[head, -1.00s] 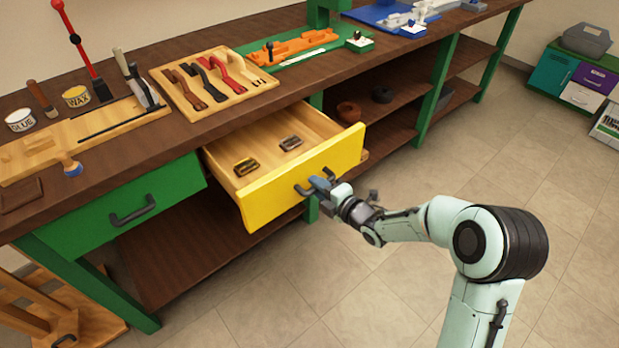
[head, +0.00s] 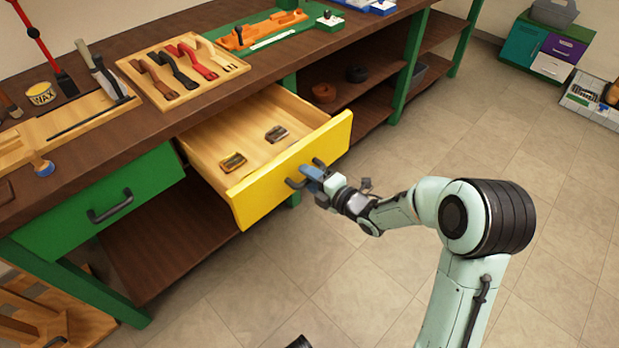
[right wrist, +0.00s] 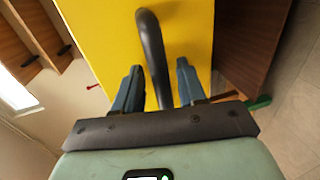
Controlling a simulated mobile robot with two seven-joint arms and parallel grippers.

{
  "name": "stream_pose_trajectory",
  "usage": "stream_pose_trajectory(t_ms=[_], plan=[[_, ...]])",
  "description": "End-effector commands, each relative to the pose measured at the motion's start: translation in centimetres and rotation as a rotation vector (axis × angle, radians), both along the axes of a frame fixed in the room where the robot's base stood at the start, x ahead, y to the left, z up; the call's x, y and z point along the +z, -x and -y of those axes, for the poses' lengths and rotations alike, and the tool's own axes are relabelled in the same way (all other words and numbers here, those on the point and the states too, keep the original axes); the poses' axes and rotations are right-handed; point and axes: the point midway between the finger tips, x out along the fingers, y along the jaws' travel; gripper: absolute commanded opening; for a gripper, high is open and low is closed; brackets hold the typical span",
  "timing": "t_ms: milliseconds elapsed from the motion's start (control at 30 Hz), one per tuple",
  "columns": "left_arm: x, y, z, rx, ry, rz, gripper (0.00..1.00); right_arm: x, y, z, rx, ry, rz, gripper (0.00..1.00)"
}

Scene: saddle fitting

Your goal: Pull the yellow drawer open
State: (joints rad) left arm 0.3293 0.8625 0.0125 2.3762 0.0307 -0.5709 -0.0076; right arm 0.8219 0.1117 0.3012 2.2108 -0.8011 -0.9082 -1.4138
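The yellow drawer (head: 297,165) stands well out from the workbench. Its pale wooden inside shows, with two small metal-and-wood pieces (head: 233,161) (head: 277,133) lying on its floor. A dark curved handle (head: 293,184) is on the yellow front. My right gripper (head: 313,174) is at this handle. In the right wrist view the handle (right wrist: 151,45) runs between the blue fingers of my right gripper (right wrist: 158,85), with one finger close on each side. My left gripper is not seen.
A closed green drawer (head: 150,184) is to the left. The workbench top (head: 95,165) holds a tool tray (head: 235,72), a wax tin (head: 40,94) and other tools. Lower shelves are beneath.

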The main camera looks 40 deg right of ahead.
Motion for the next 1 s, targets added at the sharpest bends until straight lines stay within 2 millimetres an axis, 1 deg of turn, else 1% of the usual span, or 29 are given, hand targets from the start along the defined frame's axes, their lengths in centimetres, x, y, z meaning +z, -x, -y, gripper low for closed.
stream_pose_trajectory(t_ms=[200,333,467,567,700,800,900,1000], plan=[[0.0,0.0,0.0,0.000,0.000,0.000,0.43,-0.1,0.1,-0.1,0.002,0.000,-0.002,0.41],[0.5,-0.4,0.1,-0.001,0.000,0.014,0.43,0.2,1.1,0.0,0.001,0.001,-0.004,0.41],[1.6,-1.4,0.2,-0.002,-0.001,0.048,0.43,0.8,3.4,0.2,0.000,0.001,-0.004,0.41],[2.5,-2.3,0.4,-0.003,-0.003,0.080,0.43,1.3,5.8,0.4,-0.002,0.000,-0.004,0.41],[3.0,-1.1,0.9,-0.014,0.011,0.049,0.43,2.0,8.8,0.7,-0.003,0.001,-0.003,0.41],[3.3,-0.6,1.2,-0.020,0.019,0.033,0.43,2.4,10.6,0.8,-0.002,0.001,-0.002,0.41],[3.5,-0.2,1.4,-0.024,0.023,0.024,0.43,2.6,11.9,0.9,-0.001,0.001,-0.001,0.41],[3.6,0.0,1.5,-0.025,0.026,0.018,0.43,2.7,12.7,1.0,0.000,0.000,-0.002,0.41]])
